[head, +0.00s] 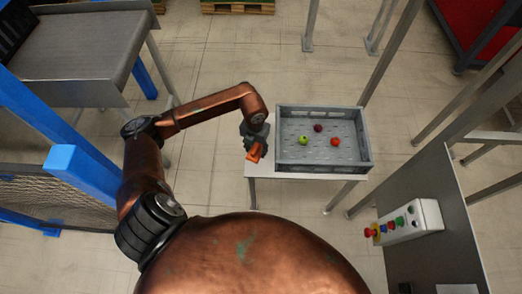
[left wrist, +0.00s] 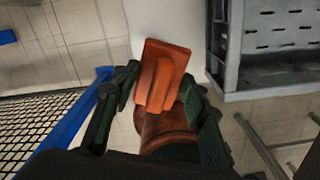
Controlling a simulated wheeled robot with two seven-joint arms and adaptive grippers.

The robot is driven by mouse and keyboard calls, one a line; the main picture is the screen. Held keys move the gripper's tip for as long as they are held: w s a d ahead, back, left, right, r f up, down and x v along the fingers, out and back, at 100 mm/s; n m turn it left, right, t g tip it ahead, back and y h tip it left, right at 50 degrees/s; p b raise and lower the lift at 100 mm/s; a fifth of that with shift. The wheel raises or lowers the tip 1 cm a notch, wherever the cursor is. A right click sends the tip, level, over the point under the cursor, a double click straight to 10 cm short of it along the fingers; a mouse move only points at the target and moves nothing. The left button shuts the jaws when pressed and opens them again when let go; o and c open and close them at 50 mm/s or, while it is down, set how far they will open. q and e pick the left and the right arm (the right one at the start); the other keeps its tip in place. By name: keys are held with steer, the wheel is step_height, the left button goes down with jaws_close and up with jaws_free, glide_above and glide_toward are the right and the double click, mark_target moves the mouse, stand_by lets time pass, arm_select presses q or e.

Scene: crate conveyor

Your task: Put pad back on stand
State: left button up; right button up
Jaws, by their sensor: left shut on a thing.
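An orange-brown pad (head: 253,155) is held by my left gripper (head: 256,142), at the left end of the white stand (head: 270,194). In the left wrist view the pad (left wrist: 162,76) is a flat rectangular piece with a raised strip, tilted slightly. The fingers of my left gripper (left wrist: 157,93) lie on either side of it, shut on it. The white stand's top (left wrist: 172,22) shows beyond the pad. I cannot tell whether the pad touches the stand. My right gripper is not in view.
A grey crate (head: 321,170) with several small fruits, including a green one (head: 303,140), sits on the stand, right of my left gripper. A control box (head: 410,222) with coloured buttons is at right. Blue frame posts (head: 60,130) and mesh stand at left.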

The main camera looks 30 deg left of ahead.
mark_target(258, 147)
arm_select(q)
steer(key=w+f, duration=0.1)
steer(key=f, duration=0.1)
steer(key=w+a+f+b, duration=0.1)
steer(key=w+f, duration=0.1)
steer(key=shift+w+f, duration=0.1)
steer(key=shift+f, duration=0.1)
steer(key=shift+w+a+f, duration=0.2)
steer(key=shift+w+f, duration=0.3)
steer(key=shift+f, duration=0.1)
steer(key=shift+w+f+b, duration=0.15)
steer(key=shift+f+b, duration=0.45)
steer(key=shift+f, duration=1)
steer(key=shift+f, duration=0.15)
steer(key=o, duration=1)
